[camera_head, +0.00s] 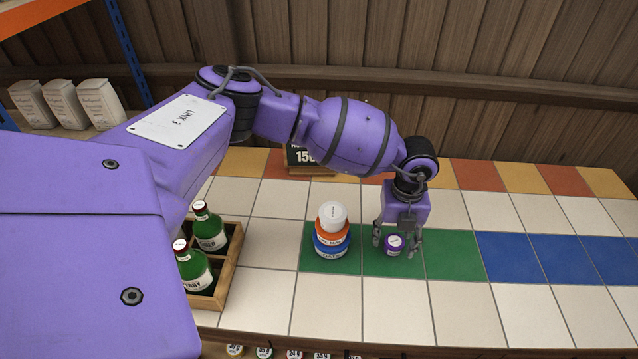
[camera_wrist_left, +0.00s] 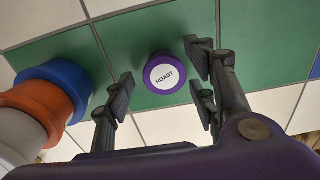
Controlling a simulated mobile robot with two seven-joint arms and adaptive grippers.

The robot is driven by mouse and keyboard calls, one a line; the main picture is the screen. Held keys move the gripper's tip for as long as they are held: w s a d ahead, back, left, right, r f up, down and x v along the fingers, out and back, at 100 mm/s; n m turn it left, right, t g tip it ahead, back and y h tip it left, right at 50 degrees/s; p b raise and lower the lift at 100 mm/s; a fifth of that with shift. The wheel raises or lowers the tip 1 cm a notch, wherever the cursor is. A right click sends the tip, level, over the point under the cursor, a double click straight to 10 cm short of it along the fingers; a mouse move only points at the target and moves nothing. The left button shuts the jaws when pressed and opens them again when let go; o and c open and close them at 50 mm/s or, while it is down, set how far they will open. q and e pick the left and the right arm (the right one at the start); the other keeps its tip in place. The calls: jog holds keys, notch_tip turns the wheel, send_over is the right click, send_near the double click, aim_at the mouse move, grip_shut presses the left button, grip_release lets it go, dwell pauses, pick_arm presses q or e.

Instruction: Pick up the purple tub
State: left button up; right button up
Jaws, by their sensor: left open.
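The purple tub (camera_head: 394,244) stands on a green tile of the counter. Its round white lid reads "ROAST" in the left wrist view (camera_wrist_left: 164,75). My left gripper (camera_head: 397,243) comes down from above with its fingers spread around the tub. In the left wrist view the open fingers (camera_wrist_left: 163,84) lie on either side of the tub, with gaps between them and it. The tub is not visibly gripped. My right gripper is not in view.
A stack of a blue tub (camera_head: 331,250), an orange tub (camera_head: 332,232) and a white tub (camera_head: 332,214) stands just left of the gripper. A wooden crate (camera_head: 229,262) with green bottles is further left. A dark sign (camera_head: 306,160) stands behind. Blue tiles at right are clear.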

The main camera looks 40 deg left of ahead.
pick_arm(q)
jog(key=shift+s+f, duration=0.15)
jog(key=shift+f, duration=0.15)
jog(key=shift+r, duration=0.15)
jog(key=c, duration=1.2)
jog(key=shift+o, duration=0.2)
